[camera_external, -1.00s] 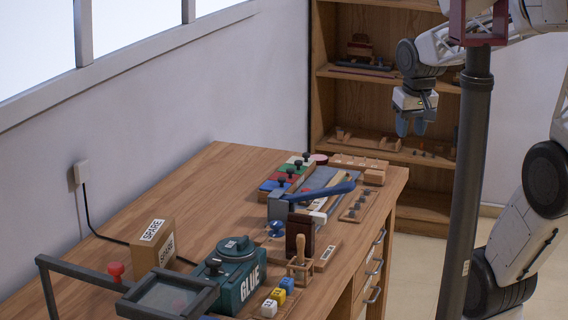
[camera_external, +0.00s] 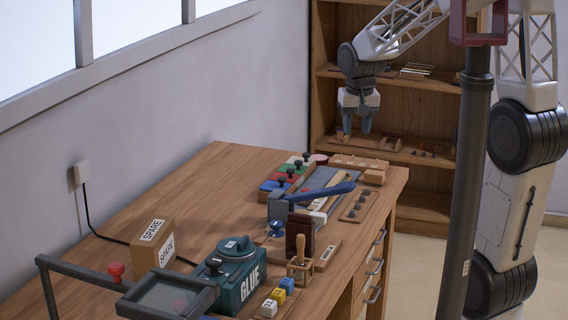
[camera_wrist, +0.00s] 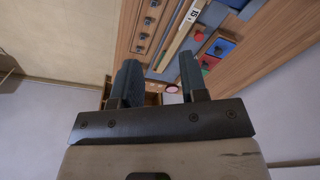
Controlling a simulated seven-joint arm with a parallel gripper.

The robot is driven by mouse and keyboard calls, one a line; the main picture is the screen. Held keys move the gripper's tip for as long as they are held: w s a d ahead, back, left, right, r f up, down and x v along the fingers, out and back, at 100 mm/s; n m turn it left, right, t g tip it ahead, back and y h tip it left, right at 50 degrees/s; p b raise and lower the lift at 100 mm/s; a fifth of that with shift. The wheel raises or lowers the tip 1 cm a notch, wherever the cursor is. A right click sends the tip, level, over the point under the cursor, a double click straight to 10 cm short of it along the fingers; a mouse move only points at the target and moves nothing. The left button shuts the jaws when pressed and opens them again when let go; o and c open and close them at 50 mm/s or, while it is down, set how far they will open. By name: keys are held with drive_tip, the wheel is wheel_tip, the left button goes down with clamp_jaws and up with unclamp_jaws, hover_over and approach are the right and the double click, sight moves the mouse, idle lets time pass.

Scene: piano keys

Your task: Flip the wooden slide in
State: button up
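My gripper (camera_external: 356,125) is above the far end of the desk, in front of the shelf, pointing down. In the wrist view its two dark fingers (camera_wrist: 158,82) are apart with nothing between them. A long pale wooden strip (camera_wrist: 178,42) with a "15" label lies in a grey tray on the desk in the wrist view. It seems to be the pale strip (camera_external: 342,192) beside the blue lever in the external view. I cannot tell for sure that it is the wooden slide. My gripper is well clear of it.
A blue lever arm (camera_external: 322,191) reaches over the tray. Colored blocks with black knobs (camera_external: 284,178) lie to its left, and a knobbed wooden board (camera_external: 358,206) to its right. A green glue box (camera_external: 229,278) and spare box (camera_external: 153,247) stand nearer. A dark post (camera_external: 470,180) rises at the right.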

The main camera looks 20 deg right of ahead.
drive_tip(key=w+a+f+m, duration=0.1)
drive_tip(key=w+a+f, duration=0.2)
drive_tip(key=w+f, duration=0.65)
drive_tip(key=m+g, duration=0.1)
hover_over(306, 189)
wheel_tip(306, 189, down, 5)
drive_tip(key=shift+f, duration=0.2)
drive_tip(key=shift+f, duration=0.1)
drive_tip(key=shift+f, duration=3.8)
clamp_jaws()
